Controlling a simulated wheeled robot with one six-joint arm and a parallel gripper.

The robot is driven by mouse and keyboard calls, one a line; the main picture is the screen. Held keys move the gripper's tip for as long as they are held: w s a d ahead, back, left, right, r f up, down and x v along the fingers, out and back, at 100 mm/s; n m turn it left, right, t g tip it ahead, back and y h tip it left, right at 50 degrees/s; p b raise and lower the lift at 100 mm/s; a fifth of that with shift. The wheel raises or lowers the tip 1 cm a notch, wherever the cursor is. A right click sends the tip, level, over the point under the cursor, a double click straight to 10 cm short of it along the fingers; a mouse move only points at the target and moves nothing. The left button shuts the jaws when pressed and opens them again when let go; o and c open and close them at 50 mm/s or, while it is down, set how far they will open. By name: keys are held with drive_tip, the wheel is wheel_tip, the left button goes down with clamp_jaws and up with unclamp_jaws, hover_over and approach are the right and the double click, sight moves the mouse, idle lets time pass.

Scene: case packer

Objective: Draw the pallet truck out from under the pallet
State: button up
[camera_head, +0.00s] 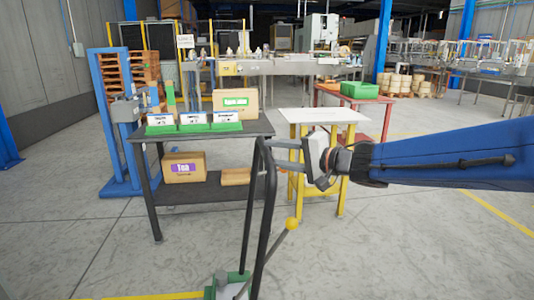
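The pallet truck shows as a black looped handle (268,202) rising from a green base (229,284) at the bottom edge. A lever with a yellow knob (291,223) leans beside the handle. The truck's lower part is cut off, and I cannot make out the pallet. My gripper (276,154) comes in from the right at the end of my blue arm. Its two fingers are spread and point left, with their tips close to the top of the handle. I cannot tell whether they touch it.
A dark table (255,128) with green-based boxes stands behind the handle, with a Tea carton (184,167) on its lower shelf. A white-topped yellow table (325,115) stands behind my gripper. A blue frame (107,130) is at left. Floor at front left and right is clear.

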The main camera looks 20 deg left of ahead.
drive_tip(key=v, duration=1.3)
drive_tip(key=w+d+r+m+t+h, duration=0.1)
drive_tip(key=w+d+t+h, duration=0.3)
drive_tip(key=d, duration=0.4)
drive_tip(key=w+d+r+m+t+h, duration=0.1)
drive_tip(key=w+d+t+h, duration=0.15)
drive_tip(key=d+t, duration=0.4)
drive_tip(key=s+d+f+m+h, duration=0.1)
drive_tip(key=d+f+h, duration=0.25)
drive_tip(key=d, duration=0.55)
drive_tip(key=s+d+f+h, duration=0.2)
drive_tip(key=d+h, duration=0.2)
drive_tip(key=d, duration=0.6)
drive_tip(key=s+d+f+n+g, duration=0.1)
drive_tip(key=s+d+f+g, duration=0.2)
drive_tip(key=s+f, duration=0.3)
drive_tip(key=s+d+f+n+g+h, duration=0.1)
drive_tip(key=s+f, duration=0.4)
drive_tip(key=s, duration=0.6)
drive_tip(key=s+d+f+n+g+h, duration=0.1)
drive_tip(key=s+d+f+g, duration=0.3)
drive_tip(key=s, duration=0.5)
wheel_tip(320, 180, down, 3)
drive_tip(key=shift+d+r+n+g, duration=0.2)
drive_tip(key=shift+d+n+g, duration=0.1)
drive_tip(key=shift+n+g, duration=0.45)
